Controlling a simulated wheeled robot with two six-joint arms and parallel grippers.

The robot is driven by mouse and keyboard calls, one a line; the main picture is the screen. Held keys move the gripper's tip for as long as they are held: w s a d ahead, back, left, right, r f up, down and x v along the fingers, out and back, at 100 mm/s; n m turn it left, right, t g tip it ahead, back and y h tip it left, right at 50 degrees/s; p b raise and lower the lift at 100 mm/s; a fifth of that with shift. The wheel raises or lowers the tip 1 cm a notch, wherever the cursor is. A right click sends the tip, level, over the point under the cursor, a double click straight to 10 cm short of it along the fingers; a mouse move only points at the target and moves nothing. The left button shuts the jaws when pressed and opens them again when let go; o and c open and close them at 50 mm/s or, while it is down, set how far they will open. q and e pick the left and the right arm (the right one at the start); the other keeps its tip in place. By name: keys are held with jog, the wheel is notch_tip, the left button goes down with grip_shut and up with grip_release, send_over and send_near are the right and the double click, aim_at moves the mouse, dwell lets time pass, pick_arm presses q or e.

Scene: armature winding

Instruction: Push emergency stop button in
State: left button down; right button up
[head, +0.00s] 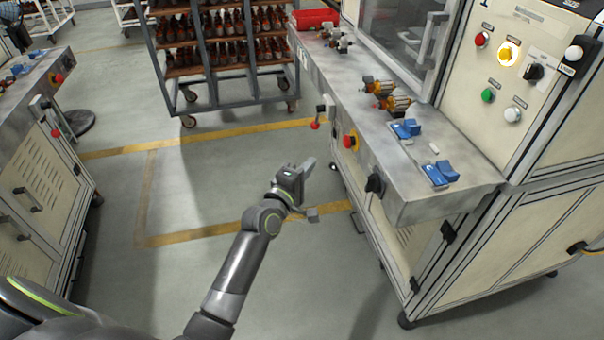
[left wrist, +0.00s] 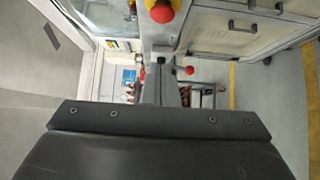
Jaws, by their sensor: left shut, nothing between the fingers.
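The emergency stop button (head: 350,142), a red mushroom head on a yellow base, is on the front face of the right-hand machine's bench. In the left wrist view a red button on yellow (left wrist: 161,12) shows at the top edge, beyond the fingers. My left gripper (head: 309,165) is shut and empty, in front of the bench, left of the button and a little lower in the picture, apart from it. In the left wrist view its fingers (left wrist: 158,88) point up the picture toward the button. My right gripper is not in view.
The bench top (head: 440,205) holds motor parts and blue fixtures. A control panel (head: 510,75) stands above.

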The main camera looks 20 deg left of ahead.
pick_arm(q)
jog(key=shift+s+a, duration=0.2)
jog(key=shift+s, duration=1)
jog(key=s+a+f+m+g+y, duration=0.1)
jog(key=s+a+f+m+g, duration=0.3)
jog(key=f, duration=0.7)
jog(key=s+f+g+y, duration=0.1)
jog(key=s+f, duration=0.4)
jog(key=f, duration=0.6)
jog(key=s+a+f+m+g+y, duration=0.1)
jog(key=s+a+f+m+g, duration=0.3)
jog(key=f, duration=0.8)
jog(key=s+a+f+m+g, duration=0.1)
jog(key=s+f, duration=0.5)
jog(key=s, duration=0.6)
jog(key=s+a+f+m+g+y, duration=0.1)
jog(key=s+f+m+g, duration=0.3)
jog(key=s, duration=0.9)
jog(key=s+a+f+m+g, duration=0.1)
jog(key=s+f+m+g, duration=0.1)
jog(key=s+f, duration=0.6)
jog(key=s, duration=0.5)
jog(key=shift+s, duration=0.25)
jog(key=shift+f, duration=0.1)
